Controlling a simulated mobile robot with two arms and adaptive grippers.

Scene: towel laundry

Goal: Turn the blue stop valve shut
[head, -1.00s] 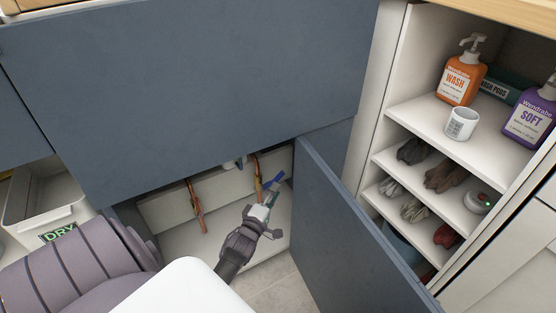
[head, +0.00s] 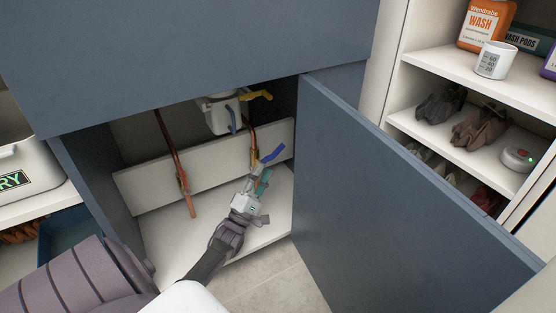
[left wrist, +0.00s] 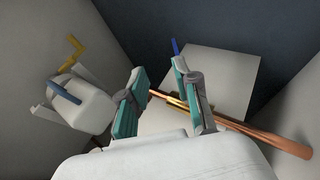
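The blue stop valve lever (head: 271,155) sits on the right copper pipe (head: 250,136) inside the open cabinet. It slants up to the right. In the left wrist view a blue lever (left wrist: 175,46) shows just beyond the right fingertip, partly hidden by that finger. My left gripper (head: 260,176) is just below and in front of the valve in the head view. Its teal fingers are apart in the left wrist view (left wrist: 160,72), with nothing held between them. I cannot tell whether a finger touches the lever. My right gripper is not in view.
A white unit (head: 222,117) with a yellow lever (head: 257,95) and another blue lever (head: 232,120) hangs above left of the valve. Another copper pipe (head: 175,160) stands left. The open blue-grey door (head: 385,190) bounds the right side; the cabinet floor (head: 190,235) is largely clear.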

